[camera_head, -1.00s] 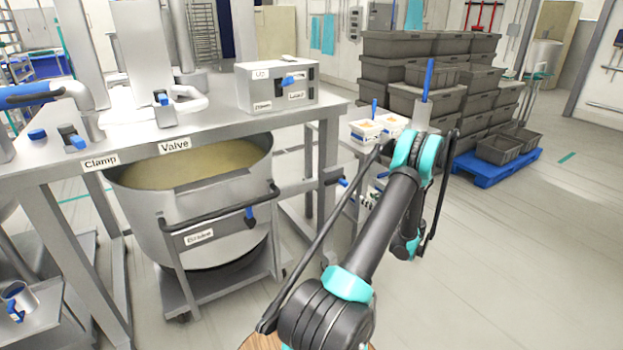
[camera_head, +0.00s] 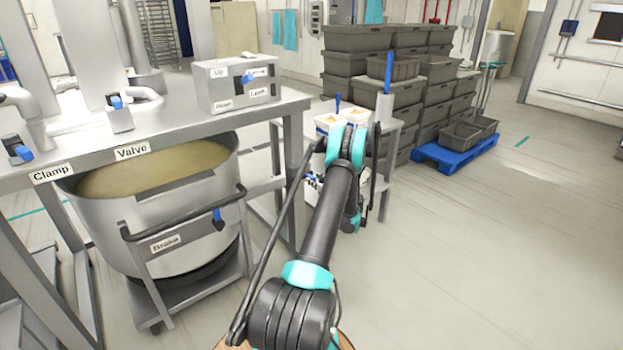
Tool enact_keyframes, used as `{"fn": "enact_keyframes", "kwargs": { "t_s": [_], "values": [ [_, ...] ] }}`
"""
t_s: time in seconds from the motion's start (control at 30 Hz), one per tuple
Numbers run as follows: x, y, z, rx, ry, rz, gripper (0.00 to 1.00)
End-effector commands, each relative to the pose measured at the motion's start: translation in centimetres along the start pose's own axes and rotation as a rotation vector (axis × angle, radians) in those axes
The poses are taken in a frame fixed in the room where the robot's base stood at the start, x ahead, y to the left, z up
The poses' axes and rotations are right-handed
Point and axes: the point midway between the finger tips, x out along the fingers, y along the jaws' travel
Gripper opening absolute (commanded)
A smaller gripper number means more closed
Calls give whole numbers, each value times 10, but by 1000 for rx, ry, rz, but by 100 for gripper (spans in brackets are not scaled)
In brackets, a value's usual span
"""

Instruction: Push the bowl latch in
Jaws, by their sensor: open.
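The steel bowl (camera_head: 165,250) holds a pale tan mass and stands on a wheeled trolley under the bench at left. A dark bar with a blue-topped handle (camera_head: 217,216) and a label that seems to read "Brake" (camera_head: 165,243) runs across its front. Blue-handled fittings stand on the bench above the "Clamp" (camera_head: 52,173) and "Valve" (camera_head: 132,151) labels. No part is marked as a latch, so I cannot tell which one it is. My arm rises right of the bowl, well apart from it, and bends down at its far end. My gripper is hidden behind the arm.
A small side table (camera_head: 388,130) with white tubs (camera_head: 330,122) stands behind my arm. Grey crates (camera_head: 372,65) are stacked behind, near a blue pallet (camera_head: 455,155). The floor at right is clear.

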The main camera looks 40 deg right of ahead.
Motion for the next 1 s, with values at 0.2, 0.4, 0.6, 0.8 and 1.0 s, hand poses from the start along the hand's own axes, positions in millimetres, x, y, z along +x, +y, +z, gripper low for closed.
{"fn": "enact_keyframes", "kwargs": {
  "t_s": [0.2, 0.4, 0.6, 0.8, 1.0],
  "values": [
    [25, 0, 0, 0, 0, 1, 41],
    [32, 0, 0, 0, 0, 1, 41],
    [32, 0, 0, 0, 0, 0, 41],
    [32, 0, 0, 0, 0, 0, 17],
    [31, 0, 0, 0, 0, 0, 0]
  ]
}}
